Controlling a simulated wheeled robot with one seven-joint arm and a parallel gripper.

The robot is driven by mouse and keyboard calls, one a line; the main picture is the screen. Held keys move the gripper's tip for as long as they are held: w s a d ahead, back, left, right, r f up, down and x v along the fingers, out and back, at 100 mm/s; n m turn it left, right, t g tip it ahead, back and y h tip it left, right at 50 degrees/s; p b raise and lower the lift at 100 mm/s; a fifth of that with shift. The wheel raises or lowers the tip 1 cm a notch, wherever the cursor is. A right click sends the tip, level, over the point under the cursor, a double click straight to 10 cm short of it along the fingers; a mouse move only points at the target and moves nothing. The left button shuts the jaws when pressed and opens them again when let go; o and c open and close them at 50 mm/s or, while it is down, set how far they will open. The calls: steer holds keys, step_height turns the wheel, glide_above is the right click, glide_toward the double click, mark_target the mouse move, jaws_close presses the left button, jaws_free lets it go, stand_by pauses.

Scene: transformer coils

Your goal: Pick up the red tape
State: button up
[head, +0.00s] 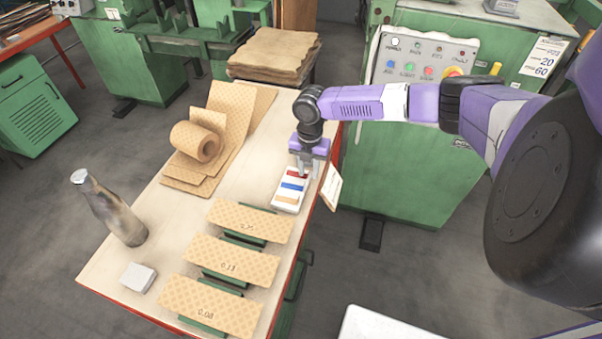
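The red tape (297,174) is a small red strip at the far end of a small white tray (286,207) on the table. A blue strip (292,186) and a tan strip (288,199) lie nearer in the same tray. My gripper (308,172) points down over the far end of the tray, right at the red tape, and partly covers it. The fingers are small here, and I cannot tell whether they are apart or touch the tape.
The pale table (172,250) also holds patterned sheets with a roll (195,143), a bottle (110,208), a white block (138,278) and three patterned boards (232,259) on green supports. A tag (331,187) hangs at the right edge. A green machine (415,165) stands behind my arm.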

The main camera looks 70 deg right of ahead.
steer(key=shift+f, duration=0.1)
steer(key=shift+c, duration=0.5)
jaws_close()
stand_by(0.9)
